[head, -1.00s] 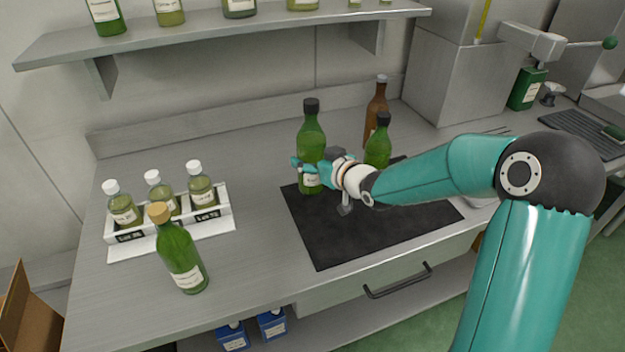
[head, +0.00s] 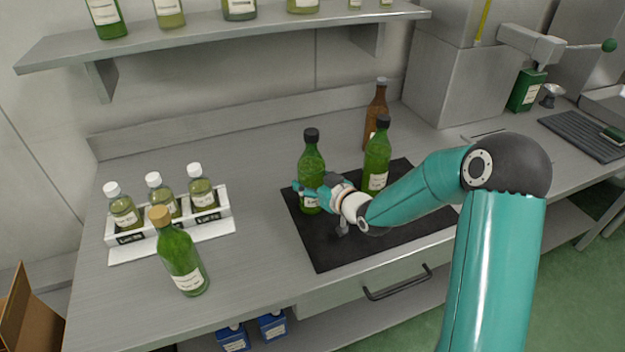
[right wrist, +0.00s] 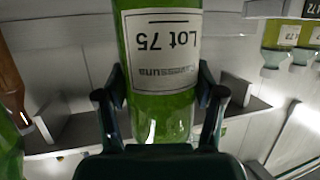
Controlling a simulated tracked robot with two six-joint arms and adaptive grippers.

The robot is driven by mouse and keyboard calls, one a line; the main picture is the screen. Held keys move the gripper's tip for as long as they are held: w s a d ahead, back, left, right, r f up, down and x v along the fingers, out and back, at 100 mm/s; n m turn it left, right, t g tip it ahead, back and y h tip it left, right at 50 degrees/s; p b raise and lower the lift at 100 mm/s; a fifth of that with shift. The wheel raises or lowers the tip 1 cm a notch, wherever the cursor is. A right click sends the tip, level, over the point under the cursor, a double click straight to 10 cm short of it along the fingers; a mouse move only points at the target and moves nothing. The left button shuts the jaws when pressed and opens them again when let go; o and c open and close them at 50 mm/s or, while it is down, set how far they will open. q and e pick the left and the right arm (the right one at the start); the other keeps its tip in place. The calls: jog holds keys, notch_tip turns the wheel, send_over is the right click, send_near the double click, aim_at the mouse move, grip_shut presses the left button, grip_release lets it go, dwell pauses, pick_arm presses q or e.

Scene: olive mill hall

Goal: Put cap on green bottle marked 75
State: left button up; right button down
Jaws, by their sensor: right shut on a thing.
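A green bottle with a black cap on its top (head: 311,160) stands upright in my right gripper (head: 318,196), over the dark mat (head: 370,236). The gripper is shut around the bottle's lower body. In the right wrist view the bottle (right wrist: 160,70) sits between the two fingers (right wrist: 163,105), and its label reads "Lot 75" upside down. I cannot tell whether its base touches the mat. A second green bottle with a black cap (head: 378,155) stands to its right. My left gripper is not in view.
A brown bottle (head: 376,112) stands behind. On the left are a white rack (head: 224,205) with white-capped bottles and a green bottle with a cork-coloured top (head: 180,252). A shelf (head: 220,34) with bottles hangs above. The counter between rack and mat is clear.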

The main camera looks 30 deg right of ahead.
jog(key=shift+r, duration=0.2)
jog(key=shift+f, duration=0.1)
jog(key=shift+c, duration=0.7)
grip_release()
jog(key=shift+s, duration=0.1)
jog(key=shift+s, duration=0.4)
jog(key=b+v, duration=0.2)
jog(key=v, duration=0.9)
jog(key=shift+s, duration=0.1)
